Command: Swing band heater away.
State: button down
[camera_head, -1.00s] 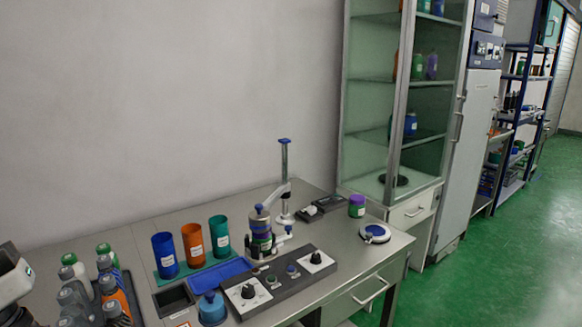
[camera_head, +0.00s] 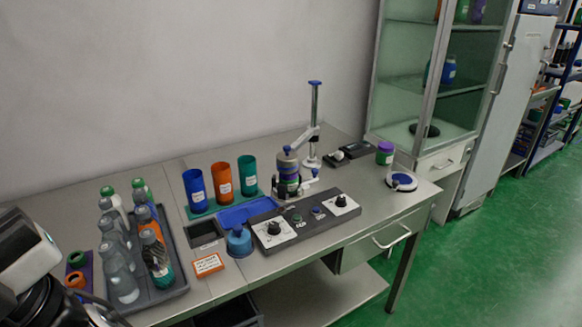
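The band heater (camera_head: 288,169) is a stubby banded cylinder in the camera_head view, at the end of a pale swing arm (camera_head: 303,138) on an upright post (camera_head: 315,110) with a blue cap. It stands behind the control panel (camera_head: 300,222). A green and purple part shows low in the heater, and I cannot tell how the two fit together. A small handle-like piece (camera_head: 308,187) sticks out at its right. White and black parts of my own arm show at the lower left, far from the heater. My gripper's fingertips do not show.
Blue, orange and teal cups (camera_head: 221,181) stand left of the heater, behind a blue tray (camera_head: 248,210). A grey crate (camera_head: 172,285) of several bottles is at the left. A purple jar (camera_head: 385,153) and a round device (camera_head: 402,181) are at the right. Green floor is clear.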

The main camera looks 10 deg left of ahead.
aim_at(286, 161)
jog(key=i+j+u, duration=0.25)
jog(key=i, duration=0.2)
jog(key=i+u, duration=0.3)
jog(key=i, duration=0.15)
